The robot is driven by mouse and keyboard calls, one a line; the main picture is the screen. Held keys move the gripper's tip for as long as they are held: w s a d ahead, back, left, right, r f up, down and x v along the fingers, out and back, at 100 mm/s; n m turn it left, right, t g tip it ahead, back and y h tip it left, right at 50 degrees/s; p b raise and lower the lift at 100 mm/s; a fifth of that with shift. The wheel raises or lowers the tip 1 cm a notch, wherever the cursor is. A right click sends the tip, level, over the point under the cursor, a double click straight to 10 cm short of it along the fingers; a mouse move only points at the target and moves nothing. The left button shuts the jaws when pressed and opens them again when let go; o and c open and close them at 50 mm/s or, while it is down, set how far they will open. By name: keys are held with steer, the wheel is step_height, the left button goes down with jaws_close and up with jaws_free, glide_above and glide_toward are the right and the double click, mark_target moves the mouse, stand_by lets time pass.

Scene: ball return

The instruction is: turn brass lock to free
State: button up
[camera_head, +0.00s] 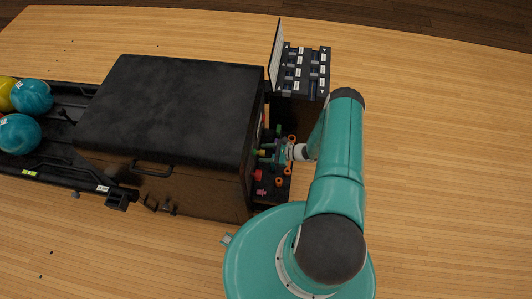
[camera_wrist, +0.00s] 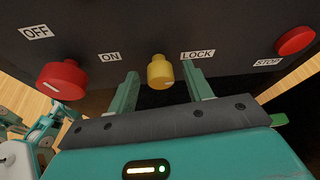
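The brass lock is a yellow knob (camera_wrist: 160,73) on a dark panel, between the labels "ON" and "LOCK" in the wrist view. It also shows small and yellow in the head view (camera_head: 261,153). My gripper (camera_wrist: 160,80) is open, with one teal finger on each side of the knob. Gaps show between the knob and both fingers, so it is not clamped. In the head view my gripper (camera_head: 268,153) reaches leftward to the panel on the side of the black machine (camera_head: 185,105).
A red knob (camera_wrist: 62,79) sits left of the brass one, between "OFF" and "ON". A red button (camera_wrist: 295,41) marked "STOP" is at the right. Orange parts (camera_head: 280,181) lie below the panel. A dark rack (camera_head: 303,70) stands behind; balls (camera_head: 19,133) lie at far left.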

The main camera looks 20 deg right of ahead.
steer(key=c, duration=0.9)
steer(key=shift+c, duration=0.2)
steer(key=shift+n, duration=0.3)
steer(key=shift+s+a+f+n+t, duration=0.15)
steer(key=shift+n+t, duration=1)
steer(key=shift+n, duration=1.05)
steer(key=shift+d+f+n+t, duration=0.1)
steer(key=shift+f+n+t, duration=0.1)
steer(key=shift+n+t, duration=1.5)
steer(key=shift+s+a+f+n+t, duration=0.15)
steer(key=shift+n+t, duration=0.5)
steer(key=shift+n, duration=2.05)
